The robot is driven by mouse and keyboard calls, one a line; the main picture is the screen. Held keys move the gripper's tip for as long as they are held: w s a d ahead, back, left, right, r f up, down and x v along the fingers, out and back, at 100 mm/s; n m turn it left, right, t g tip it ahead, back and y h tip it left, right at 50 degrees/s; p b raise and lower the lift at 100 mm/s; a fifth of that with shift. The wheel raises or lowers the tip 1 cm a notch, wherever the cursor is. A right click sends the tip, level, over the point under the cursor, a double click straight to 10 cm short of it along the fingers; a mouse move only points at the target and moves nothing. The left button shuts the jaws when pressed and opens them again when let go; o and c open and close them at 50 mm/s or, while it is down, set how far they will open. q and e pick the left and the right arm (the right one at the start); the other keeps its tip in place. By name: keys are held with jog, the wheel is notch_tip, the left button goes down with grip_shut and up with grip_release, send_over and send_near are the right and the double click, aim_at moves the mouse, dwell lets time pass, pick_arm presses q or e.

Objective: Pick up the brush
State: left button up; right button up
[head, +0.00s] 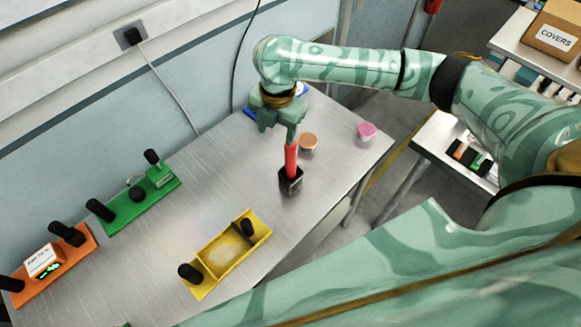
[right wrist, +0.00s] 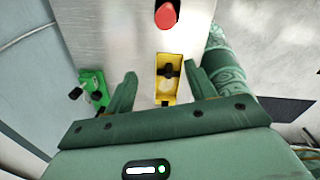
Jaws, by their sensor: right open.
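The brush (head: 291,160) shows as a red handle standing upright in a small black holder (head: 290,183) on the metal table. Its bristles are hidden. My right gripper (head: 289,135) is just above the handle's top in the head view, pointing down. In the right wrist view my right gripper (right wrist: 162,75) is open with nothing between its fingers. There the red handle (right wrist: 166,16) lies past the fingertips at the top edge. My left gripper is out of view.
A yellow tray module (head: 233,252), a green module (head: 140,205) and an orange module (head: 50,266) stand on the table (head: 200,160). An orange-brown round piece (head: 308,142) and a pink piece (head: 366,131) are right of the holder. The table between holder and green module is clear.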

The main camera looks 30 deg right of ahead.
aim_at(290, 153)
jog(key=w+d+r, duration=0.1)
jog(key=d+r, duration=0.1)
jog(key=d, duration=0.2)
jog(key=shift+g, duration=0.3)
notch_tip(290, 153, down, 11)
jog(key=shift+w+r+b, duration=0.1)
jog(key=shift+r+b, duration=0.05)
jog(key=shift+b, duration=0.45)
notch_tip(290, 153, down, 5)
jog(key=shift+w+d, duration=0.1)
jog(key=c, duration=1)
